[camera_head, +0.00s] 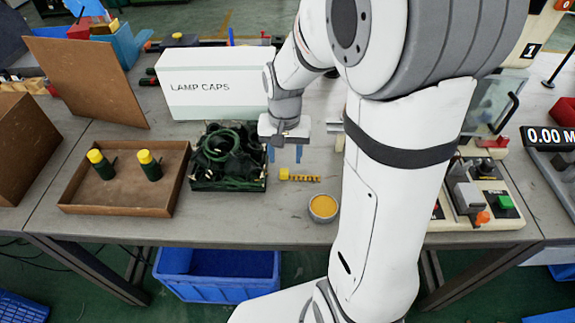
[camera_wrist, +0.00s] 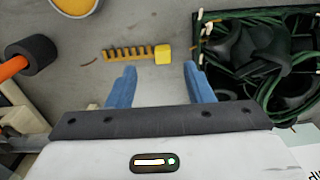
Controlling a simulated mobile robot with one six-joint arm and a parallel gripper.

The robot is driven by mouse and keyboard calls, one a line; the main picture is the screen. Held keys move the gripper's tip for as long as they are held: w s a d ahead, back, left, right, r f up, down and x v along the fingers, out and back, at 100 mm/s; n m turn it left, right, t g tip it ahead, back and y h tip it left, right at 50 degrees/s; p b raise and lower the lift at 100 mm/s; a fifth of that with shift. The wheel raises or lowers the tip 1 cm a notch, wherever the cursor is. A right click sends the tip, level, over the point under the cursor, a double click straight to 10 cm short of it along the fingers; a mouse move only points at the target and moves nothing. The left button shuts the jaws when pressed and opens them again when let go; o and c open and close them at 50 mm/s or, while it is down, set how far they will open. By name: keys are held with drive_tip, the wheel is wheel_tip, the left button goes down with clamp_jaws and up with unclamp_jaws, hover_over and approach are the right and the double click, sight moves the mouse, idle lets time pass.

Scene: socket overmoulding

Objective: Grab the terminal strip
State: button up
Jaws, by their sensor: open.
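The terminal strip (camera_head: 300,176) is a small yellow piece with a block at one end and a row of teeth. It lies flat on the grey table, right of the black crate. In the wrist view the strip (camera_wrist: 135,53) lies just beyond my fingertips, its block end toward the crate. My gripper (camera_head: 285,154) is above the table near the strip, pointing down. Its two blue fingers are apart and empty in the wrist view (camera_wrist: 160,70). The strip is not between the fingers and shows no contact with them.
A black crate (camera_head: 229,187) of dark green cables stands close left of the strip. A bowl of orange material (camera_head: 323,207) is at front right. A brown tray (camera_head: 118,210) holds two yellow-capped parts. A white LAMP CAPS box (camera_head: 208,100) stands behind. A fixture (camera_head: 480,195) is at right.

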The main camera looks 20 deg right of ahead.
sight(284, 173)
drive_tip(key=f, duration=0.6)
drive_tip(key=shift+a+b, duration=0.2)
drive_tip(key=shift+b, duration=0.15)
drive_tip(key=shift+c, duration=0.4)
clamp_jaws()
